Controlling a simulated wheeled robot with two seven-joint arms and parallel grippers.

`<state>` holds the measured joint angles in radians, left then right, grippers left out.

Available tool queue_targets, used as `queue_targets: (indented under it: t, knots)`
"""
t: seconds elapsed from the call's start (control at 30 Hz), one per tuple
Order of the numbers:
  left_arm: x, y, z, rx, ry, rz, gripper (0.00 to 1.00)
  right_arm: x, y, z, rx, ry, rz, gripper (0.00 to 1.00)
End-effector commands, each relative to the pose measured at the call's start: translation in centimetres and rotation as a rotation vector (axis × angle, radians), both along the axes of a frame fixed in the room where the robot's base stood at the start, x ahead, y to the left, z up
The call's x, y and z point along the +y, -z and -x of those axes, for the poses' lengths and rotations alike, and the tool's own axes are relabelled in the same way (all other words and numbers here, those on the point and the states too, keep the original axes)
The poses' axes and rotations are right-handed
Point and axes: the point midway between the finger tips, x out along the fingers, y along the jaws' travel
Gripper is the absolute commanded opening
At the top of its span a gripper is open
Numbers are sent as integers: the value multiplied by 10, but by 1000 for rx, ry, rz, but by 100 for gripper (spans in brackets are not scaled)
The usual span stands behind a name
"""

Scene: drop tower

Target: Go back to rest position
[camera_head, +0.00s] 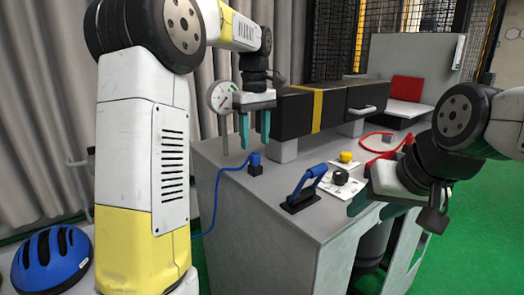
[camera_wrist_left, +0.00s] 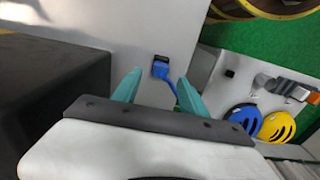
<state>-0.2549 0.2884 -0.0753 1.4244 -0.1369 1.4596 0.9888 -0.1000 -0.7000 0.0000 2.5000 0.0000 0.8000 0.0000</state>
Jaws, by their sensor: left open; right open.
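My left gripper (camera_head: 254,130) is open and empty, fingers pointing down, above the left part of the grey workbench (camera_head: 240,192). In the left wrist view its two teal fingers (camera_wrist_left: 155,92) are apart with nothing between them. A blue plug with a cable (camera_head: 255,161) stands on the bench below it; the plug also shows beyond the fingers in the left wrist view (camera_wrist_left: 161,70). My right gripper (camera_head: 366,196) is at the bench's right front side, its teal fingers pointing left and down. I see nothing held in it.
A blue-handled lever (camera_head: 306,186), a black knob (camera_head: 340,177) and a yellow button (camera_head: 346,156) are on the bench. A black box with a yellow stripe (camera_head: 317,108) and a round gauge (camera_head: 222,97) stand behind. A blue helmet (camera_head: 50,258) is at lower left.

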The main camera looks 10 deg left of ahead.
Motion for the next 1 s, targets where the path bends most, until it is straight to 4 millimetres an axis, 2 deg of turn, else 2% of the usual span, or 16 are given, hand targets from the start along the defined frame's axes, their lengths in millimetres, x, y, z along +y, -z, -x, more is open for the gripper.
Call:
queue_targets:
  t: [0.1, 0.2, 0.47, 0.57, 0.67, 0.77, 0.87, 1.0]
  knots:
    - [0, -15, -1, -1, 0, 0, 51, 0, 0, 0, 0, 0, 0, 51]
    - [0, -20, 0, 0, 0, 0, 51, 0, 0, 0, 0, 0, 0, 51]
    - [1, -22, 2, -3, 5, 3, 51, 0, 0, 0, 0, 0, 0, 51]
    - [5, -25, 13, -26, 41, 16, 51, 0, 0, 0, 0, 0, 0, 51]
    - [13, -31, 37, -79, 124, 42, 51, 0, 0, 0, 0, 0, 0, 51]
    - [21, -32, 71, -158, 242, 68, 51, 0, 0, 0, 0, 0, 0, 51]
    - [26, -28, 108, -248, 368, 80, 51, 0, 0, 0, 0, 0, 0, 51]
    - [30, -13, 158, -375, 534, 66, 51, 0, 0, 0, 0, 0, 0, 51]
